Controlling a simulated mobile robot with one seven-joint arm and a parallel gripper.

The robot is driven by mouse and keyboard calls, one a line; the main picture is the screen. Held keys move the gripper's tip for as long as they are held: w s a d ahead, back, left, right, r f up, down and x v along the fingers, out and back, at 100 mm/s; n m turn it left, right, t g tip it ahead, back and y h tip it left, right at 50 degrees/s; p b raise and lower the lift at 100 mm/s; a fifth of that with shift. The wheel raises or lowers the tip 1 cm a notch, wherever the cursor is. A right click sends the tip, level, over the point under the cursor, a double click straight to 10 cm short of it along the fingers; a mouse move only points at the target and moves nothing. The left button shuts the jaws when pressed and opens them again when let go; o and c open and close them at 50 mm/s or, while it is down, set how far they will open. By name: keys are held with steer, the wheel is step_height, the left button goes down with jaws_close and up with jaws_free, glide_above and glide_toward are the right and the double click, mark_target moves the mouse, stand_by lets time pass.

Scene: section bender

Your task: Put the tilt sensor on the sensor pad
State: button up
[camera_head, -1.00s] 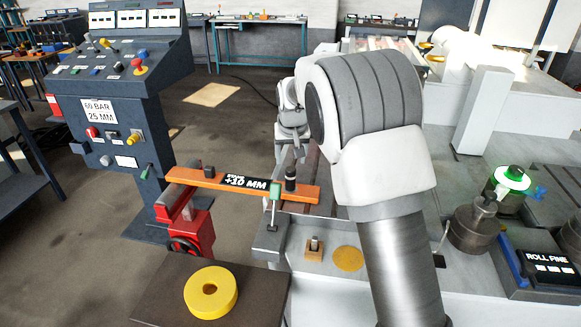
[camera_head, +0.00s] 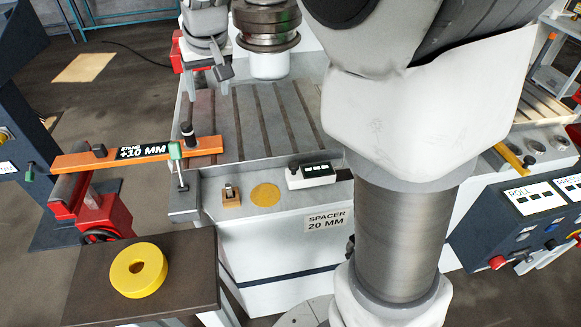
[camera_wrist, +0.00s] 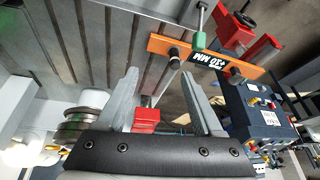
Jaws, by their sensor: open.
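No label marks the tilt sensor or the sensor pad. A small white box with a dark display (camera_head: 311,175) lies on the machine's front ledge and looks like the sensor. A flat gold disc (camera_head: 265,194) lies left of it, apart from it, with nothing on it; it may be the pad. A small tan block with a grey piece on top (camera_head: 231,197) sits left of the disc. My gripper (camera_head: 223,71) is beyond the ledge, over the far part of the slotted bed. In the wrist view my gripper (camera_wrist: 159,76) is open, with no object visibly held.
An orange "+10 MM" bar (camera_head: 68,161) spans from a red stand (camera_head: 105,215) to the bed's left corner; it also shows in the wrist view (camera_wrist: 164,47). A yellow ring (camera_head: 138,270) lies on a brown table (camera_head: 190,285). A control panel (camera_head: 525,215) stands right.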

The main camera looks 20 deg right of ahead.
steer(key=s+d, duration=0.3)
steer(key=s, duration=1)
steer(key=s+d+f, duration=0.1)
steer(key=s+d, duration=0.2)
steer(key=s, duration=1)
steer(key=shift+s+d+t+h, duration=0.35)
steer(key=shift+s+t+h, duration=0.05)
